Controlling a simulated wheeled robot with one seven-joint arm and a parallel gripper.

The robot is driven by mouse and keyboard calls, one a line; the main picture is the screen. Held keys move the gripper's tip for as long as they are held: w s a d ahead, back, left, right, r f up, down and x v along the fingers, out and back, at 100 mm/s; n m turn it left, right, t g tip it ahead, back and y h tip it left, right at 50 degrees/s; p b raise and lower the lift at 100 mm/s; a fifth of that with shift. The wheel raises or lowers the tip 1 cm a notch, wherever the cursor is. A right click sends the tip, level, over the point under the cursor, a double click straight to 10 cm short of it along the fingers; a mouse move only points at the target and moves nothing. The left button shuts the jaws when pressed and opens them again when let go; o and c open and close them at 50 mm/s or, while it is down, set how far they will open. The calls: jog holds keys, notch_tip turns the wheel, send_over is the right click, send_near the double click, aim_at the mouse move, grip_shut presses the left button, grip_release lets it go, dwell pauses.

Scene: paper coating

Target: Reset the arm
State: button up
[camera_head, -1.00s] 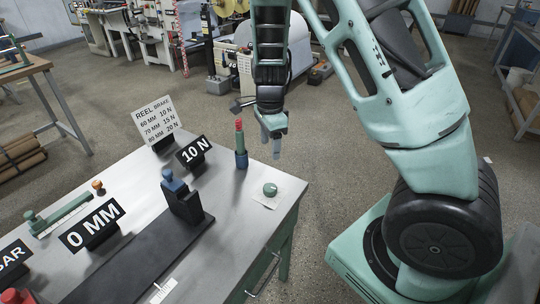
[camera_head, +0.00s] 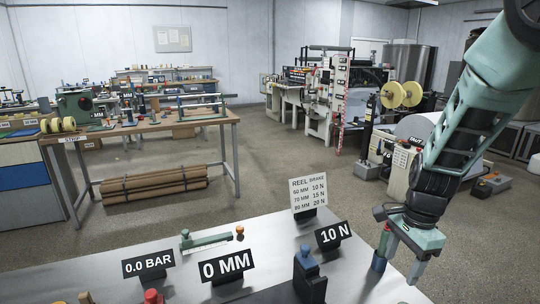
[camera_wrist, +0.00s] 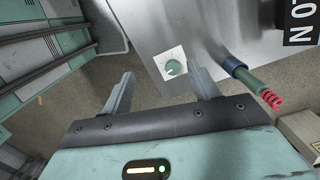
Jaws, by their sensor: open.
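My gripper (camera_head: 403,258) hangs beside the right end of the metal table in the head view. In the wrist view its two fingers (camera_wrist: 160,76) are spread apart with nothing between them. A green round knob on a white plate (camera_wrist: 173,67) sits on the table top, beyond the fingertips in that view. A stick-like tool with a red tip, green body and blue base (camera_wrist: 252,84) stands right of the fingers; in the head view (camera_head: 379,262) it is close left of my gripper, partly overlapped by it. I cannot tell whether they touch.
The metal table (camera_head: 90,270) holds signs reading 0.0 BAR (camera_head: 148,263), 0 MM (camera_head: 226,266) and 10 N (camera_head: 333,235), a reel brake chart (camera_head: 308,193) and a blue-topped block (camera_head: 308,275). A wooden workbench (camera_head: 150,125) stands back left; machines stand back right. Open floor lies between.

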jog(key=s+a+r+n, duration=0.4)
jog(key=s+a+n, duration=0.4)
jog(key=s+n, duration=0.3)
jog(key=s+a+r+n, duration=0.4)
jog(key=s+a+n, duration=0.5)
jog(key=s+n, duration=0.2)
jog(key=shift+r+n, duration=0.15)
jog(key=shift+n, duration=0.95)
